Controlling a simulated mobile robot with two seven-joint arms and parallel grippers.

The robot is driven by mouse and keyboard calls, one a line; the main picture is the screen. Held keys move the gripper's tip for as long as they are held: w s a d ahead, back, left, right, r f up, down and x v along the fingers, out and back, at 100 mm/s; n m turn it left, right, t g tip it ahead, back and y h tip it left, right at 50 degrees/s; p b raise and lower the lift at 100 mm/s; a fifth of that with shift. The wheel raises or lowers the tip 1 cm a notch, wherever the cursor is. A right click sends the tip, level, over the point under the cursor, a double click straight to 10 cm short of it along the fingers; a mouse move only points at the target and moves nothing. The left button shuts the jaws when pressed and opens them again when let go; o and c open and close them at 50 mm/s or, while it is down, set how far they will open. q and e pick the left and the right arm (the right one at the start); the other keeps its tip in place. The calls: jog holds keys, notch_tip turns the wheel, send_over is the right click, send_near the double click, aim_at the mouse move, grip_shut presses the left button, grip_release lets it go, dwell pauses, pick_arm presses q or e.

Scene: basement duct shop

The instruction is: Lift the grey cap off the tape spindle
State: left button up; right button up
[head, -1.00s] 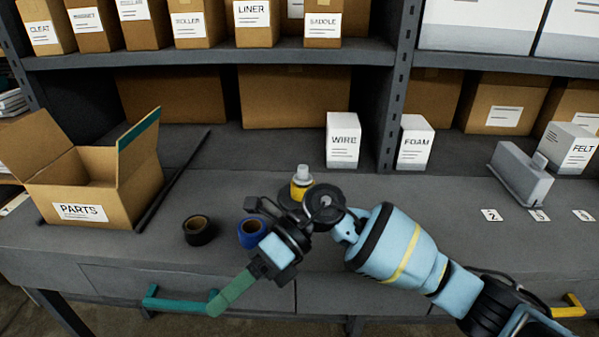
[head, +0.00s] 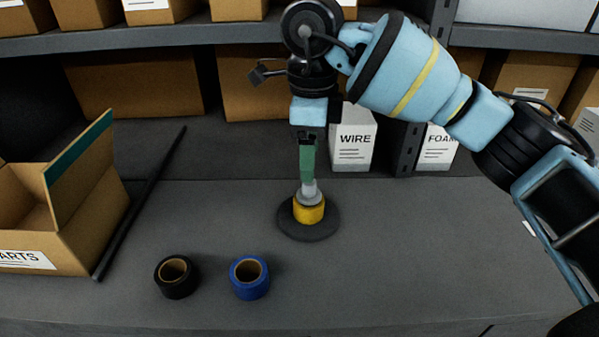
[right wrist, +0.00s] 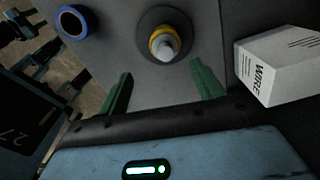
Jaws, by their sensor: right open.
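The tape spindle stands upright on a round dark base (head: 322,232) on the bench, with a yellow tape roll (head: 309,212) around it. The grey cap (head: 311,195) sits on top; in the right wrist view the cap (right wrist: 165,47) shows above the yellow roll. My right gripper (head: 308,179) points down over the spindle, its green fingers hiding part of the cap in the head view. In the right wrist view the two fingers (right wrist: 161,76) are wide apart, and the cap lies beyond their tips, roughly centred between them. My left gripper is not in view.
A black tape roll (head: 176,277) and a blue tape roll (head: 250,278) lie in front, left of the spindle. The open parts box (head: 60,225) and a dark rod (head: 145,195) are farther left. The WIRE box (head: 354,140) stands behind, to the right.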

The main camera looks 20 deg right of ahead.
aim_at(309, 189)
jog(key=shift+w, duration=0.45)
jog(key=shift+s+f, duration=0.2)
jog(key=shift+s, duration=0.15)
jog(key=shift+s+f, duration=0.1)
jog(key=shift+f, duration=0.75)
jog(key=shift+w+f, duration=0.2)
jog(key=shift+f, duration=0.05)
jog(key=shift+w+d+f, duration=0.1)
jog(key=shift+w+f, duration=0.05)
jog(key=shift+f, duration=1.15)
jog(key=shift+w+d+f, duration=0.1)
jog(key=shift+w+f, duration=0.05)
jog(key=shift+f, duration=1.1)
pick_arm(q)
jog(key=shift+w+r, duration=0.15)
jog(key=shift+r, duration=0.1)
pick_arm(e)
jog(key=shift+c, duration=0.4)
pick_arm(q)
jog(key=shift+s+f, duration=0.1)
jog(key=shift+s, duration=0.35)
pick_arm(e)
jog(key=shift+a, duration=0.1)
jog(key=c, duration=1)
